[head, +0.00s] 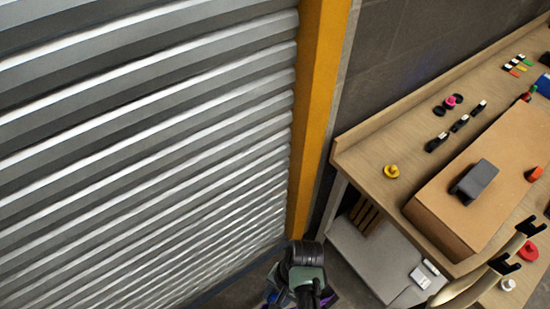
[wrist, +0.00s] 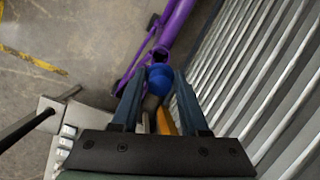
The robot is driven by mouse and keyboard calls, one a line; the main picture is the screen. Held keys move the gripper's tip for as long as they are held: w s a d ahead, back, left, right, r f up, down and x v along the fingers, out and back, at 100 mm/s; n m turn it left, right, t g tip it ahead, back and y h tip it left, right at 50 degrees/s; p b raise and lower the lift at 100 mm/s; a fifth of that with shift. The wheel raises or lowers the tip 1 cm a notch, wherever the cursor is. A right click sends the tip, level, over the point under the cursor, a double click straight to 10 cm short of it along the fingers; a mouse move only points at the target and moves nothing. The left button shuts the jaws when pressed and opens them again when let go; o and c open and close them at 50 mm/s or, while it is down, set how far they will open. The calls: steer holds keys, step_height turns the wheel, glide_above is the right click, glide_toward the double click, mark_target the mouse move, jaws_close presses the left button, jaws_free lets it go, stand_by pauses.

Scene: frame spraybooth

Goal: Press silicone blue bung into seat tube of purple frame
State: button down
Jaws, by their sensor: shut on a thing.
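In the wrist view my gripper (wrist: 159,80) is shut on the blue bung (wrist: 157,75), a rounded blue piece between the fingertips. The purple frame (wrist: 178,22) lies just beyond the fingertips, with a tube running up to the top of the picture. A dark open tube end (wrist: 160,53) shows right behind the bung. I cannot tell whether the bung touches it. In the head view my arm's dark wrist covers the bottom middle and hides the bung. Only a small purple piece of the frame (head: 332,300) shows beside it.
A ribbed metal shutter (head: 140,150) stands close on the left, with a yellow post (head: 318,110) beside it. A wooden bench (head: 365,150) on the right holds a cardboard box (head: 450,215), a yellow bung (head: 391,171) and several small parts. A grey surface (head: 365,260) lies below.

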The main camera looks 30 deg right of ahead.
steer(key=shift+w+f, duration=0.1)
steer(key=shift+p, duration=0.35)
steer(key=shift+b+x, duration=1.55)
steer(key=shift+x, duration=0.8)
steer(key=shift+a, duration=0.1)
steer(key=shift+p, duration=0.6)
steer(key=shift+b+x, duration=0.75)
steer(key=shift+x, duration=0.45)
steer(key=shift+c, duration=1.7)
jaws_free()
